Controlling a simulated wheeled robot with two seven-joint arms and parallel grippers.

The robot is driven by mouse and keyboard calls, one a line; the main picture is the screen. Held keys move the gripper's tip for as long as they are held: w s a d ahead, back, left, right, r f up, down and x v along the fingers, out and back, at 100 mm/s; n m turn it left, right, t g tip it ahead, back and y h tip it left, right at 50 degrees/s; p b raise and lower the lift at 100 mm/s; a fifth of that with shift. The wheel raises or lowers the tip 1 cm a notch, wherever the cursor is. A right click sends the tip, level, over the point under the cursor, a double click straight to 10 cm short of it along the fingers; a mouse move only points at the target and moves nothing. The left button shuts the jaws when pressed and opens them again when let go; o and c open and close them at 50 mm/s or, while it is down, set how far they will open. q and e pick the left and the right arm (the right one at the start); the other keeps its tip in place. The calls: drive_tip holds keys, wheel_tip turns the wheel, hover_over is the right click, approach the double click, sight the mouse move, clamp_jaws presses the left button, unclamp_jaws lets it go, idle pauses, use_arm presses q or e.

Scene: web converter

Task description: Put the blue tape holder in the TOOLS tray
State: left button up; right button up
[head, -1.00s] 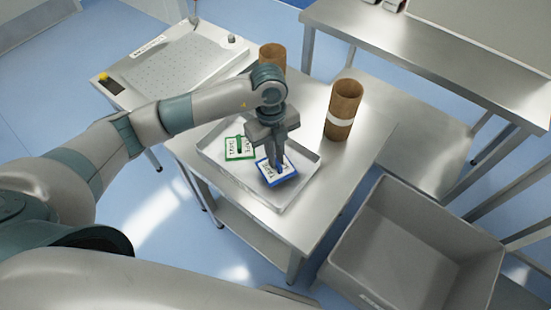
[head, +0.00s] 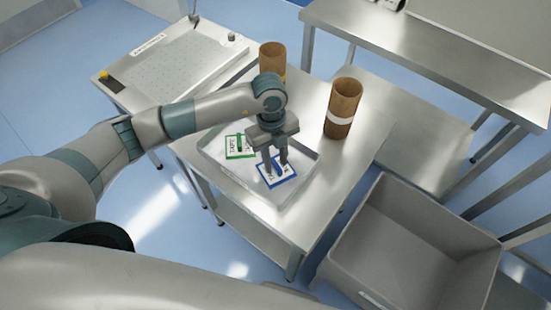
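The blue tape holder (head: 285,180), a white card with a blue border and a blue grip, lies flat in the metal tray (head: 308,172) on the steel table. A similar holder with a green border (head: 233,155) lies beside it, to its left, in the same tray. My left gripper (head: 276,173) points down over the blue holder. Its two fingers are spread apart on either side of the blue grip, close above the card, and they hide part of it. I cannot read the tray's label. My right gripper is not in view.
Two brown cardboard tubes stand behind the tray, one at the back (head: 272,58) and one to the right (head: 343,108). A large grey bin (head: 415,240) stands at the lower right. A perforated panel (head: 165,68) is at the upper left.

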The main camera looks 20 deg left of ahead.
sight(273, 160)
use_arm(q)
drive_tip(key=shift+r, duration=0.2)
wheel_tip(273, 160, up, 12)
drive_tip(key=a+b, duration=0.1)
drive_tip(key=b, duration=0.2)
drive_tip(key=shift+w+b, duration=0.3)
drive_tip(key=shift+w, duration=0.15)
drive_tip(key=shift+f, duration=0.1)
